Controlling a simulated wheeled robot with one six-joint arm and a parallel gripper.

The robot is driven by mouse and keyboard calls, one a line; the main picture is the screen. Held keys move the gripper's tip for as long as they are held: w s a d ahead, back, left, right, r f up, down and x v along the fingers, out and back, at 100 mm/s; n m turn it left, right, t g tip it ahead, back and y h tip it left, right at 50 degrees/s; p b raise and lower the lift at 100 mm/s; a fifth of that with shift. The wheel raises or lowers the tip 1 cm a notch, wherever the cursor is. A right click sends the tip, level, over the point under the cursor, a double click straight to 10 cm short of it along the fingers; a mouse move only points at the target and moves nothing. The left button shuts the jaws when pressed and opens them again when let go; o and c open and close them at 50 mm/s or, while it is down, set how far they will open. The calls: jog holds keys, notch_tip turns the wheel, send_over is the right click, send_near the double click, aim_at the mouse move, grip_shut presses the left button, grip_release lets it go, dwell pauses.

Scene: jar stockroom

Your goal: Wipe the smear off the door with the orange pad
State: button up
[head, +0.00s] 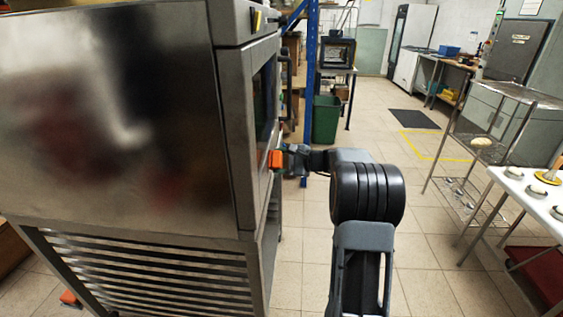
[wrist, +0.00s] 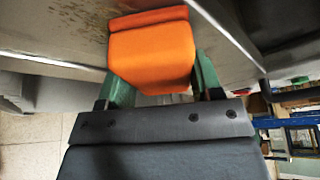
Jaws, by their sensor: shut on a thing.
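My gripper (head: 287,156) is shut on the orange pad (head: 275,159), beside the door (head: 264,103) of the big steel oven. In the wrist view the orange pad (wrist: 152,55) sits between the green fingers of my gripper (wrist: 160,82). Its far end is at the grey metal door surface (wrist: 225,12); I cannot tell whether it touches. A brownish, speckled smear (wrist: 65,17) lies on the metal at the upper left, left of the pad. The smear does not show in the head view, where the door face is seen nearly edge-on.
The steel oven (head: 110,110) fills the left, on a slatted rack (head: 150,265). A blue post (head: 311,80) and green bin (head: 325,120) stand behind my gripper. A white table (head: 530,190) and wire rack (head: 470,190) are at the right. The middle floor is clear.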

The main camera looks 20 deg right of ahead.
jog(key=shift+s+a+b, duration=0.6)
jog(key=shift+s+a, duration=0.1)
jog(key=shift+s, duration=0.5)
jog(key=shift+s+a+b, duration=0.6)
jog(key=shift+s+a, duration=0.05)
jog(key=shift+s, duration=0.5)
jog(key=shift+s+a+b, duration=0.6)
jog(key=shift+s+a, duration=0.1)
jog(key=shift+s, duration=0.5)
jog(key=s+d, duration=0.3)
jog(key=d, duration=0.2)
jog(key=shift+d, duration=0.15)
jog(key=shift+d, duration=0.1)
jog(key=shift+s+d+p, duration=0.15)
jog(key=shift+s+d, duration=0.2)
jog(key=shift+d, duration=0.25)
jog(key=shift+s+d+p, duration=0.15)
jog(key=shift+s+d, duration=0.2)
jog(key=shift+d, duration=0.25)
jog(key=shift+a, duration=0.1)
jog(key=w+a+f+b, duration=0.1)
jog(key=w+a+b, duration=0.1)
jog(key=a, duration=0.4)
jog(key=shift+w+f, duration=0.3)
jog(key=shift+w, duration=0.35)
